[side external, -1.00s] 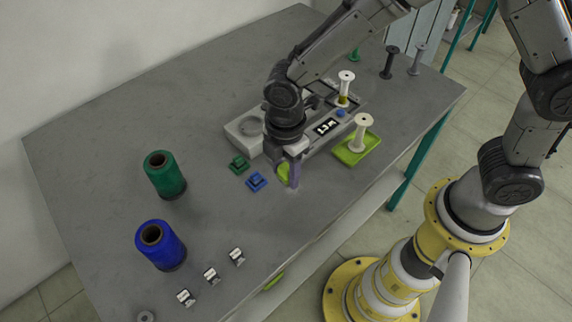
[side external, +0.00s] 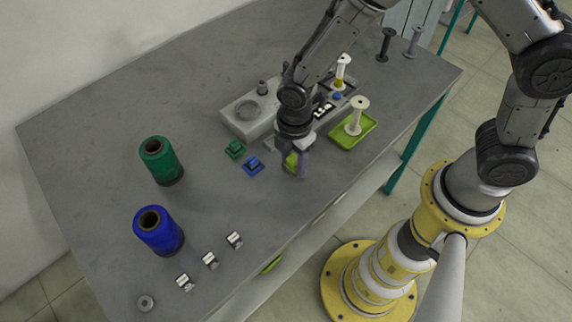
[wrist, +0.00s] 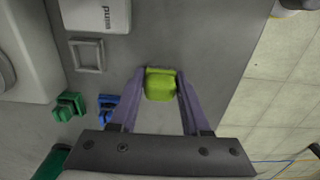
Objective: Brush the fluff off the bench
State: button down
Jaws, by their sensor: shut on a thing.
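My gripper (side external: 298,168) is low over the bench (side external: 215,215), close to its front edge. Its two purple fingers are shut on a yellow-green block-like piece (wrist: 160,85), which may be the brush's handle. The piece also shows beside the fingers in the side view (side external: 290,160). I cannot see bristles, nor clearly whether it touches the bench. I cannot make out any fluff; some may be hidden under the gripper.
A blue clip (side external: 252,167) and a green clip (side external: 234,149) lie left of my gripper. The winding machine (side external: 250,112) stands behind. A green tray (side external: 370,126) with a white bobbin (side external: 356,114) is at right. Green (side external: 161,160) and blue (side external: 158,231) thread cones stand left.

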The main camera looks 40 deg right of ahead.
jog(key=shift+a, duration=1.4)
jog(key=shift+a+r, duration=0.2)
jog(key=shift+r, duration=0.45)
jog(key=shift+a+r, duration=0.15)
jog(key=shift+r, duration=3.3)
